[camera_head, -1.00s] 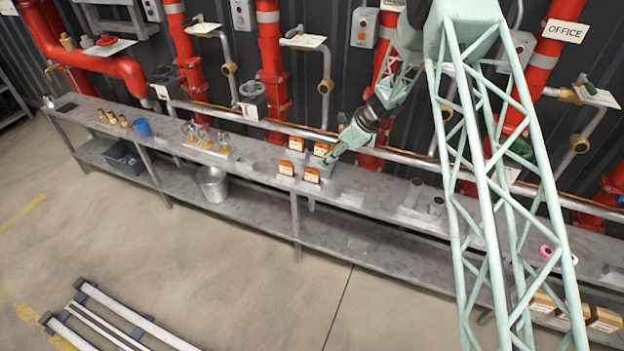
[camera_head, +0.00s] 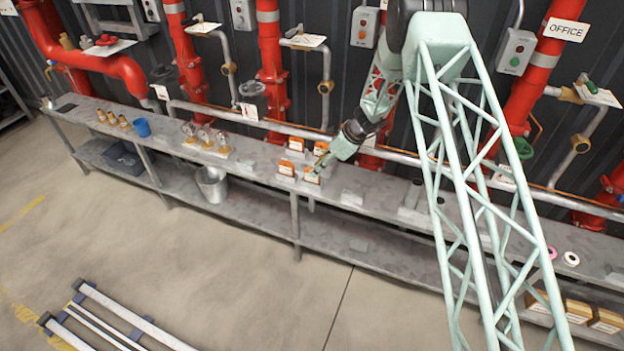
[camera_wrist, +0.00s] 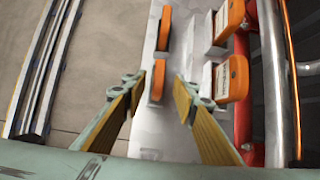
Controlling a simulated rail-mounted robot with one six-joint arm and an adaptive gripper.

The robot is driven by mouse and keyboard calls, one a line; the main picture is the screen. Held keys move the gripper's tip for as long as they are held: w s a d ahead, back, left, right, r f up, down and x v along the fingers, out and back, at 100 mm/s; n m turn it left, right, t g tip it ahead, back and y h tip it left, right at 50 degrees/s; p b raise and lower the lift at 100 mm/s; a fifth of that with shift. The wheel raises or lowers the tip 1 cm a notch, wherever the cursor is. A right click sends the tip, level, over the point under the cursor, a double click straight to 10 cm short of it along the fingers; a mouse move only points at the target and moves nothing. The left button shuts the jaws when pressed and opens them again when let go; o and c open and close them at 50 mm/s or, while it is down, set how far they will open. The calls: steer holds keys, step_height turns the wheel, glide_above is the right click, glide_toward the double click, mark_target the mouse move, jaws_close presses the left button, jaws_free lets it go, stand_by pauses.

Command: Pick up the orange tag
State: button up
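Several orange tags stand in metal holders on the long grey shelf. In the head view they are a back left tag (camera_head: 297,144), a back right tag (camera_head: 321,148), a front left tag (camera_head: 286,168) and a front right tag (camera_head: 311,175). My gripper (camera_head: 318,168) is at the front right tag, partly covering it. In the wrist view my gripper (camera_wrist: 158,82) is open, with one orange tag (camera_wrist: 157,80) showing between its fingertips, nearer the left one. I cannot tell whether the fingers touch it. Another tag (camera_wrist: 165,28) lies beyond, and two more (camera_wrist: 232,78) (camera_wrist: 229,18) lie right.
The grey shelf (camera_head: 390,200) runs along the wall below red pipes (camera_head: 271,70) and a horizontal grey pipe (camera_head: 240,122). Gauges (camera_head: 205,137), a blue cup (camera_head: 142,127) and brass fittings stand left. A bucket (camera_head: 212,187) is on the lower shelf. Two rings (camera_head: 571,258) lie right.

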mark_target(312, 178)
steer(key=shift+s+b+x, duration=0.2)
steer(key=shift+b+x, duration=0.15)
steer(key=shift+x, duration=2.3)
steer(key=shift+d, duration=0.1)
jaws_close()
